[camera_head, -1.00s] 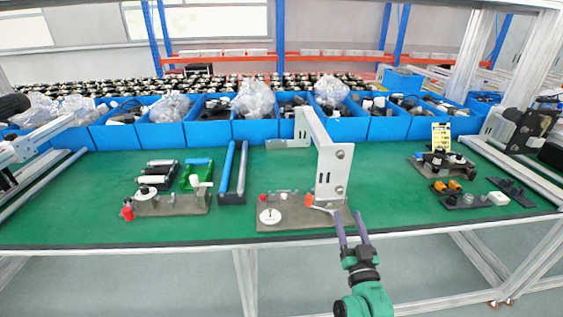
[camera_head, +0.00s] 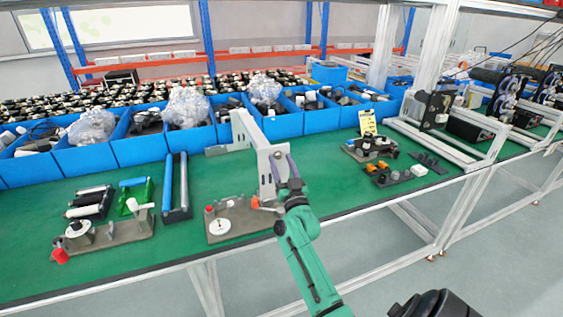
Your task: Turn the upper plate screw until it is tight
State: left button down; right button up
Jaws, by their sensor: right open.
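The grey upright plate (camera_head: 264,152) is part of a bent bracket on a grey base (camera_head: 232,236), left of centre on the green bench. My right gripper (camera_head: 283,158) is in front of this plate, with its two purple fingers apart near the plate's upper part. The upper plate screw cannot be made out now; the fingers cover that area. I cannot tell whether they touch it or stand around it. The lower plate screw is also hidden by my gripper. My left gripper is out of view.
A white disc (camera_head: 220,226) and red knob lie on the base beside the plate. A second fixture (camera_head: 133,230) and rollers (camera_head: 176,187) stand to the left. Blue bins (camera_head: 142,149) line the back.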

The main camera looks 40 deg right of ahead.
jog(key=shift+a, duration=0.1)
grip_shut()
jog(key=shift+r+m+h+p, duration=0.2)
jog(key=shift+m+h+p, duration=0.2)
jog(key=shift+m+p, duration=0.2)
jog(key=shift+f, duration=0.15)
grip_release()
jog(key=shift+s+a+f, duration=0.15)
jog(key=shift+s+f, duration=0.1)
jog(key=b+v, duration=0.3)
jog(key=v, duration=1)
jog(key=shift+s+a+b, duration=0.25)
jog(key=shift+s+b, duration=0.1)
jog(key=shift+s, duration=0.05)
